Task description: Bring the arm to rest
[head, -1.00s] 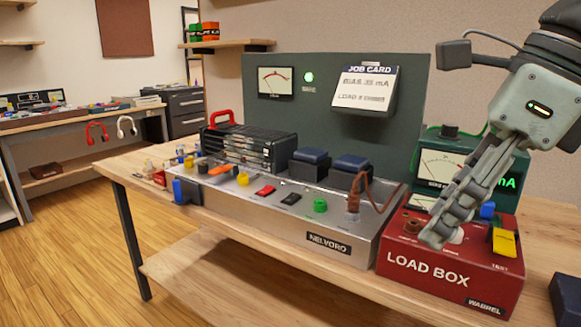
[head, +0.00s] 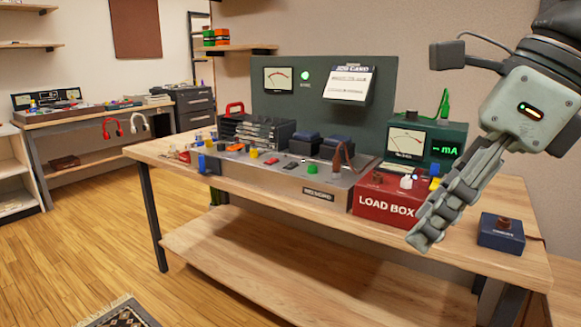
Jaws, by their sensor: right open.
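My right gripper (head: 440,215) hangs at the right of the head view, pointing down and left. It is open and empty, and its fingers show edge-on. It covers part of the red load box (head: 383,206) on the bench; I see no contact. Behind the box stands a green meter (head: 410,141) reading in mA. Left of the box is the grey amplifier chassis (head: 300,184) with a dark upright panel (head: 285,112), a lit green lamp and a job card (head: 347,83). My left gripper is not in view.
The wooden workbench (head: 450,245) has a lower shelf (head: 290,260). A small dark blue box (head: 500,233) with a brown knob sits at its right end. Open wooden floor (head: 90,230) lies at the left, with a rug (head: 122,312) in front. Another bench (head: 85,118) stands at the back left.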

